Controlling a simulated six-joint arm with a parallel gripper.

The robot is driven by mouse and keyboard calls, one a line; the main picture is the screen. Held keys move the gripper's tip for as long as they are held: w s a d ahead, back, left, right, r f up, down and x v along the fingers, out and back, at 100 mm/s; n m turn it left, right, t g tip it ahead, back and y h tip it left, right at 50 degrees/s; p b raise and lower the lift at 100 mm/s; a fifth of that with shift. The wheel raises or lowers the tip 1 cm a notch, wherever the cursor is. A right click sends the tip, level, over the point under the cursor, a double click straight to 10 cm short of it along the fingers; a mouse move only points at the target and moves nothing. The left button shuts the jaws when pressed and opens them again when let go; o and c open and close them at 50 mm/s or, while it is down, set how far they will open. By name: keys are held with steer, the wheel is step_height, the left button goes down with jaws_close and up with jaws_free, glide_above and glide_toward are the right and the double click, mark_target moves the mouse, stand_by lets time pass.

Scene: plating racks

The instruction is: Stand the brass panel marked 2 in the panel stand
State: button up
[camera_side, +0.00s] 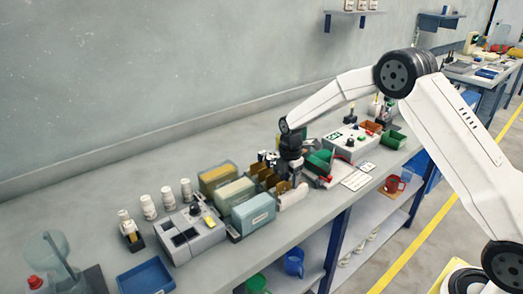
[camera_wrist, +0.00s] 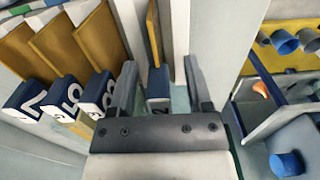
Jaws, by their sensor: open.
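In the wrist view, the brass panel marked 2 (camera_wrist: 153,35) is seen edge-on, with its blue-and-white number tag (camera_wrist: 158,100) towards me. My gripper (camera_wrist: 165,80) is open, one finger on each side of this tag, with a visible gap on both sides. In the side view, my gripper (camera_side: 290,168) is low over the bench at the brass panels (camera_side: 266,174), and the arm hides part of them. I cannot tell the panel stand apart for sure in either view.
Several other tagged brass panels (camera_wrist: 85,45) lean close to the left finger in the wrist view. In the side view, coloured tanks (camera_side: 253,211) and a grey device (camera_side: 190,232) stand left of my gripper. A blue tray (camera_side: 146,277) lies near the front edge.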

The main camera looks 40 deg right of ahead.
steer(key=shift+r, duration=3.9)
steer(key=s+a+m+t, duration=0.1)
steer(key=s+a+m, duration=0.1)
steer(key=s+m, duration=0.7)
steer(key=s+a+m+t, duration=0.1)
steer(key=s+a+m, duration=0.2)
steer(key=s+m, duration=0.6)
steer(key=s, duration=0.6)
steer(key=shift+s+f+t, duration=0.3)
steer(key=shift+f, duration=0.1)
